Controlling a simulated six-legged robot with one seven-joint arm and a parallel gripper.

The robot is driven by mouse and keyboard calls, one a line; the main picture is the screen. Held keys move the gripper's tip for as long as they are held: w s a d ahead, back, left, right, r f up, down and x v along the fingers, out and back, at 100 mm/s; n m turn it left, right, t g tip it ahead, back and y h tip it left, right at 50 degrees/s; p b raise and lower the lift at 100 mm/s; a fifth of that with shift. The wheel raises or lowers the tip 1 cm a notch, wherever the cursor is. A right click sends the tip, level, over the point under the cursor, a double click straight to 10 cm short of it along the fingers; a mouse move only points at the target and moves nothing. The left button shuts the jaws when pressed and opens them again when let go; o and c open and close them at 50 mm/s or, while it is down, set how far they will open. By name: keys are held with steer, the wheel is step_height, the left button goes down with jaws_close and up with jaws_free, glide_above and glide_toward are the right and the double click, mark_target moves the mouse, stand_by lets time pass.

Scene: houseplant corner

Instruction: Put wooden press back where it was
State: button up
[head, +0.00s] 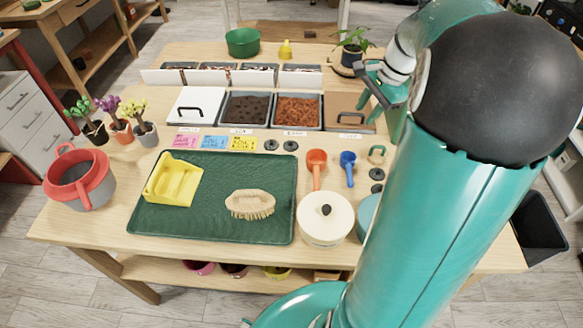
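I cannot make out a wooden press in the head view; it may be hidden behind my arm, which covers much of the right side of the table. My gripper (375,88) shows as a dark grey shape at the back right, seen from behind.
A green mat (210,222) bears a yellow scoop tray (174,180) and a brush (250,205). A lidded cream pot (325,218), orange scoop (316,166) and blue scoop (348,167) stand right of it.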

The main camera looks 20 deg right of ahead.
steer(key=s+a+r+n+t, duration=0.1)
steer(key=s+a+n, duration=0.3)
steer(key=a, duration=0.5)
steer(key=s+a+r+n+t+h, duration=0.1)
steer(key=s+a+r+n, duration=0.1)
steer(key=s+a+n, duration=0.2)
steer(key=s+a+r+n+t+h, duration=0.1)
steer(key=s+a+r+n, duration=0.1)
steer(key=s+a+n, duration=0.3)
steer(key=shift+a+n, duration=2.3)
steer(key=shift+a, duration=2.4)
steer(key=shift+s, duration=0.15)
